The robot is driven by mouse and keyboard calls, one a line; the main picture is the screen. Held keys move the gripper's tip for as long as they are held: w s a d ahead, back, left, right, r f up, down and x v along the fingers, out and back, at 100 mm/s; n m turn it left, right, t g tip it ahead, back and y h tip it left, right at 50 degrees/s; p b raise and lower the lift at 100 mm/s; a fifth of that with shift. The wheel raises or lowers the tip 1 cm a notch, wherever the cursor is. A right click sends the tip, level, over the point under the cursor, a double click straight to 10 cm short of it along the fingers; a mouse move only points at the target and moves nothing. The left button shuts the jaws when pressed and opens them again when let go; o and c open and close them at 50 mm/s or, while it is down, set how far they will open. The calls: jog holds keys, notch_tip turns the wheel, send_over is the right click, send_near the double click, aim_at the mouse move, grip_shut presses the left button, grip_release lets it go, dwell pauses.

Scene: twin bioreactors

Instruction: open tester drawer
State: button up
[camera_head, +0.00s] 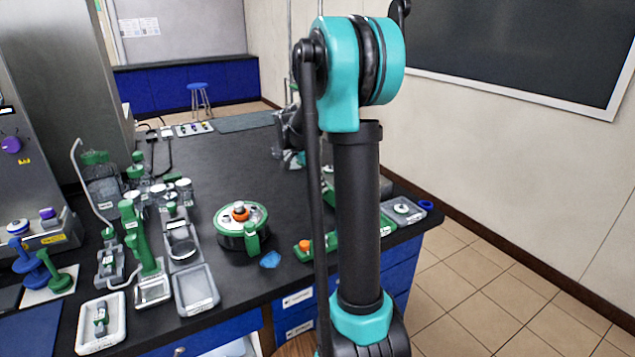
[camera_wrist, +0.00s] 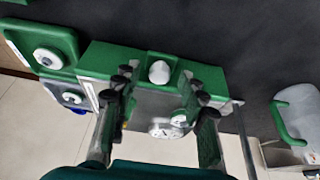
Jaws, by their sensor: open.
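In the wrist view a green device (camera_wrist: 98,60), which looks like the tester, stands at the dark bench's edge with a white rounded knob (camera_wrist: 159,72) on it. A pale grey, box-like part with white round pieces (camera_wrist: 160,130) shows below the knob; I cannot tell whether it is the drawer or how far out it is. My gripper (camera_wrist: 162,92) is open, its two fingers on either side of this grey part. Contact is not clear. In the head view my arm hides most of this area.
A clear vessel with a green handle (camera_wrist: 292,112) is at the right. In the head view a round green-rimmed pot (camera_head: 241,222) and grey trays (camera_head: 195,290) occupy the front bench; the bench middle (camera_head: 225,165) is clear.

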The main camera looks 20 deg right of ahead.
grip_shut()
jog(key=shift+a, duration=0.1)
dwell(0.3)
jog(key=a, duration=0.3)
jog(key=s+a, duration=0.1)
jog(key=a, duration=0.3)
jog(key=s+a, duration=0.1)
jog(key=a, duration=0.2)
jog(key=shift+s+a, duration=0.1)
jog(key=shift+a, duration=0.3)
grip_release()
